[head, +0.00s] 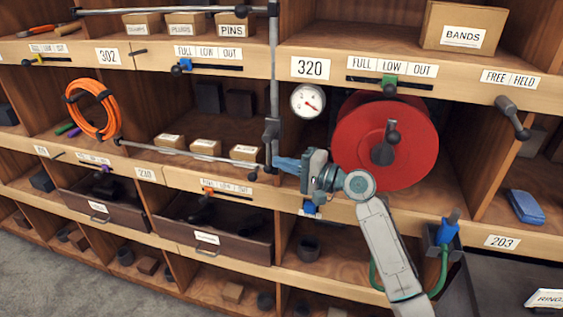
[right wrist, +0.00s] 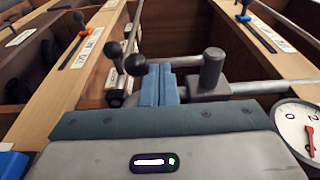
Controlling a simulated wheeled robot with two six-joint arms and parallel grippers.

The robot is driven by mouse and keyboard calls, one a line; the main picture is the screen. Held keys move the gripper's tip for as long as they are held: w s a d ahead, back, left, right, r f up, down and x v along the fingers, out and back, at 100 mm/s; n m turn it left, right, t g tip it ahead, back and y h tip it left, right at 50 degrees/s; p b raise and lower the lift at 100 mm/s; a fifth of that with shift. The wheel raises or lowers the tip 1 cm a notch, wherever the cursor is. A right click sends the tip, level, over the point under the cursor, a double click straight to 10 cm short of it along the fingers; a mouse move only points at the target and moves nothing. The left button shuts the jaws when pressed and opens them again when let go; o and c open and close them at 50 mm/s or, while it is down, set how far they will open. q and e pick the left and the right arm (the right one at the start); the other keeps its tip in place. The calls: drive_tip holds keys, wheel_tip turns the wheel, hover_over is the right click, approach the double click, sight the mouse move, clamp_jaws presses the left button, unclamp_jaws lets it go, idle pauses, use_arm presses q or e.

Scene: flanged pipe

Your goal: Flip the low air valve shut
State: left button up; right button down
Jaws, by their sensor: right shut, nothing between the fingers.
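A grey vertical pipe (head: 274,70) runs down the post beside a round gauge (head: 308,101). At its lower end is a dark grey valve-like fitting (head: 270,131); I cannot tell for sure that it is the low air valve. My right gripper (head: 277,163) is just below this fitting, its blue fingers pointing left, shut and empty. In the right wrist view, the shut fingers (right wrist: 158,88) are close to a dark cylinder (right wrist: 212,70) and black ball knobs (right wrist: 135,65). Whether they touch is unclear. My left gripper is out of view.
A low rail (head: 185,151) crosses the bay left of the gripper, in front of small boxes. A red reel (head: 407,140) stands just behind my right arm.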

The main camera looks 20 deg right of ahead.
drive_tip(key=shift+w+a, duration=0.2)
drive_tip(key=shift+a, duration=0.05)
